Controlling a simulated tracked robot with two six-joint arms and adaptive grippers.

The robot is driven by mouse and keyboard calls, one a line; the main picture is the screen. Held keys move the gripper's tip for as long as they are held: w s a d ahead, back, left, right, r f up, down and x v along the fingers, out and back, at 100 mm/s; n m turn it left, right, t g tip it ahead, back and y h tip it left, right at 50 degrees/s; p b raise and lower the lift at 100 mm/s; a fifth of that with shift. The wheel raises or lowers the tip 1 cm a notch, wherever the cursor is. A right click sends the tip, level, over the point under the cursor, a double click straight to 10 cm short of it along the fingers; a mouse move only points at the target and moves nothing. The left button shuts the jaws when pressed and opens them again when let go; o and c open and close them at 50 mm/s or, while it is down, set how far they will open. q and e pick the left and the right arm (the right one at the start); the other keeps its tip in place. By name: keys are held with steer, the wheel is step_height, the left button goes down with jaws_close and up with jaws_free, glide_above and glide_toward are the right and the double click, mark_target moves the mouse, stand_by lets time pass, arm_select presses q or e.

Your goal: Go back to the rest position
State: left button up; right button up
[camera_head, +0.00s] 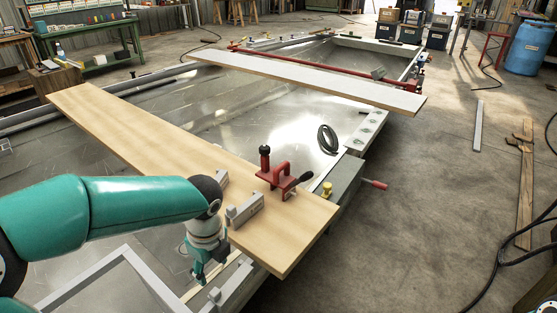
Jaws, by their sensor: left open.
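My left gripper (205,270) hangs at the end of my teal left arm, which comes in from the left. It points down near the close edge of the wooden plank (150,135), over the metal hull frame. Its fingers are small in the view, and I see nothing held between them. My right gripper is not in view.
A red clamp (281,175) and grey blocks (244,210) sit on the plank. A grey board (310,78) spans the hull farther back. Concrete floor at right is mostly open, with loose boards and cables.

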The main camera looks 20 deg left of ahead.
arm_select(q)
steer(key=s+d+f+n+h, duration=0.2)
steer(key=d+f+n, duration=0.2)
steer(key=f, duration=0.4)
steer(key=s+d+f+n+h, duration=0.1)
steer(key=d+f+n+h, duration=0.1)
steer(key=d+f+n, duration=0.45)
steer(key=s+d+f+n+h, duration=0.1)
steer(key=s+d+f+n, duration=0.2)
steer(key=s+f+n, duration=0.95)
step_height(320, 180, up, 11)
steer(key=w+p, duration=0.2)
steer(key=p, duration=1)
steer(key=shift+w+n, duration=0.3)
steer(key=shift+w, duration=0.05)
steer(key=shift+f, duration=0.15)
